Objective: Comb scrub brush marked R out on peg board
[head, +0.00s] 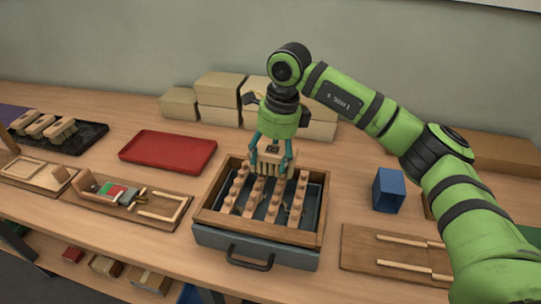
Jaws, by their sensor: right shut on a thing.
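My right gripper (271,165) is in the middle of the head view, pointing down, its teal fingers shut on a scrub brush (271,160). The brush has a pale wooden block with bristles hanging below. No letter on it can be made out. It is over the far part of the peg board (246,192), which has rows of wooden pegs in a wooden frame (205,203). The bristle tips reach down among the far pegs; whether they touch is unclear. My left gripper is not in view.
A drawer with a dark handle (250,262) sits under the frame. A red tray (168,151) and a black tray of brushes (88,137) lie left. A blue box (388,190) and a wooden jig (385,262) stand right. Blocks (218,95) are stacked behind.

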